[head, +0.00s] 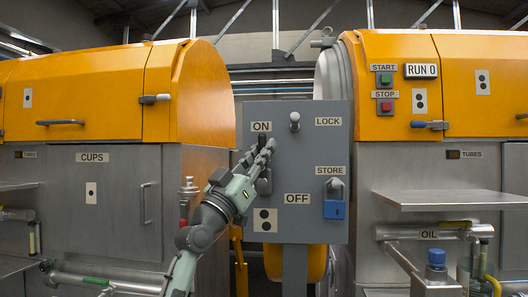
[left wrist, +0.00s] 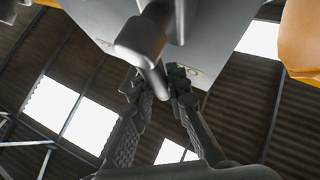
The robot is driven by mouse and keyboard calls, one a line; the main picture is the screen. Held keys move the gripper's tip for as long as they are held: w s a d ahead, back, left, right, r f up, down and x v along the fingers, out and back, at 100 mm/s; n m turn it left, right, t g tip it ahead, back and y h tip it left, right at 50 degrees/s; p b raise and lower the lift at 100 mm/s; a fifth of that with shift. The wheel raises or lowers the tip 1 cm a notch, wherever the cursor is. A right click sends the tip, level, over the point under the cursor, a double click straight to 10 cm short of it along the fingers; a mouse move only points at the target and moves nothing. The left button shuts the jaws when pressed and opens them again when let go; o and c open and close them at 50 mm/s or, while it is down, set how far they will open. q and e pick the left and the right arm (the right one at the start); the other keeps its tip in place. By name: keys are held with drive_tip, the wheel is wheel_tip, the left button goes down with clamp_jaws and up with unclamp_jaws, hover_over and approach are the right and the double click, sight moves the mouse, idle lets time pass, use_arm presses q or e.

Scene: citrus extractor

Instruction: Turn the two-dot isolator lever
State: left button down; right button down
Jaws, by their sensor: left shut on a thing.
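The grey control panel (head: 300,110) stands between two orange-topped machines. The two-dot plate (head: 265,220) is at its lower left. Just above the plate is the isolator lever (head: 264,186); it appears to point up toward the ON label (head: 261,127), though fingers partly hide it. My left gripper (head: 266,152) reaches in from the lower left, with its fingertips at the lever's upper part. In the left wrist view the fingers (left wrist: 158,82) are closed around the lever's grey rod (left wrist: 152,78). My right gripper is not in view.
A padlock with a blue body (head: 334,209) hangs under STORE at the panel's right. A knob-like post (head: 295,122) sticks out beside LOCK. The OFF label (head: 297,198) is right of the lever. A metal shelf (head: 450,198) juts out at the right.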

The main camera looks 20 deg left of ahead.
use_arm(q)
drive_tip(key=c, duration=1.5)
unclamp_jaws()
drive_tip(key=shift+o, duration=0.2)
drive_tip(key=v, duration=1.2)
